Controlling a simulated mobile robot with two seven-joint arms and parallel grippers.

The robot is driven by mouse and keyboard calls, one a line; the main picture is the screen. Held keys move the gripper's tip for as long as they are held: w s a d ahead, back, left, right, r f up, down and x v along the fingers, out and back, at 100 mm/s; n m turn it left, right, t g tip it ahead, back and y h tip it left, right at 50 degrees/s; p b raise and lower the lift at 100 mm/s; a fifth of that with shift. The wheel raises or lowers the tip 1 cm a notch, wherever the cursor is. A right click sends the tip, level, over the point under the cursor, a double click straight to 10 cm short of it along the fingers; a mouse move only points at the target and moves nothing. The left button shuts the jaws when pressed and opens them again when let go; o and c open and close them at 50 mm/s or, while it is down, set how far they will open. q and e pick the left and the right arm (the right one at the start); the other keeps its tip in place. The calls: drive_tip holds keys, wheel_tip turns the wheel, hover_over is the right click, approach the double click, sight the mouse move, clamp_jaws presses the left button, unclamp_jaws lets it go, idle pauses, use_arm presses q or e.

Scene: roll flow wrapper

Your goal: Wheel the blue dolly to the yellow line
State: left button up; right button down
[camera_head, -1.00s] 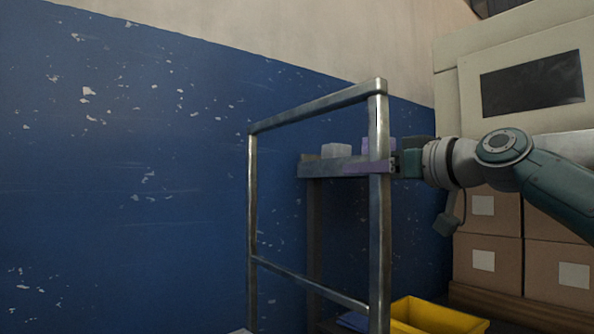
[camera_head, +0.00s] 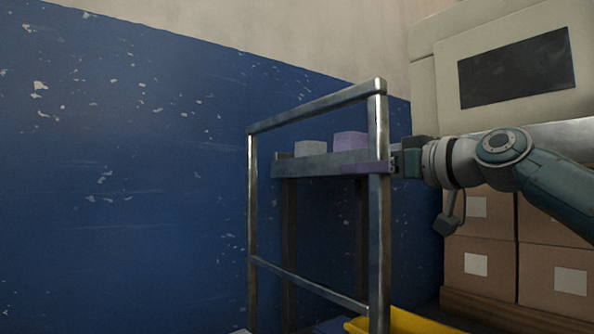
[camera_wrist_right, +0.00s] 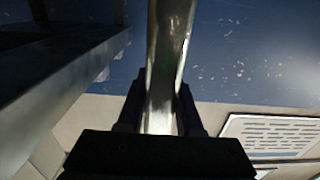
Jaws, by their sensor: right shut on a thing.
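A grey metal upright frame (camera_head: 378,220), which looks like the dolly's push handle, stands in the middle of the head view. My right gripper (camera_head: 392,163) meets the frame's right post from the right. In the right wrist view the post (camera_wrist_right: 168,50) runs between the fingers of the right gripper (camera_wrist_right: 160,108), which is shut on it. My left gripper is not in view. No yellow line shows.
Behind the frame is a metal rack (camera_head: 320,163) with a grey block (camera_head: 310,148) and a purple block (camera_head: 349,140). A yellow bin (camera_head: 400,322) shows low down. Stacked cartons (camera_head: 478,268) and a pale machine (camera_head: 430,90) stand right. A chipped blue wall (camera_head: 120,200) fills the left.

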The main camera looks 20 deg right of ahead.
drive_tip(key=shift+d+f, duration=0.1)
drive_tip(key=shift+d, duration=0.05)
drive_tip(key=c, duration=1)
unclamp_jaws()
drive_tip(key=o, duration=0.4)
drive_tip(key=shift+w+d, duration=0.1)
drive_tip(key=shift+d, duration=0.05)
drive_tip(key=shift+o, duration=0.2)
drive_tip(key=p+v, duration=0.4)
drive_tip(key=v, duration=0.6)
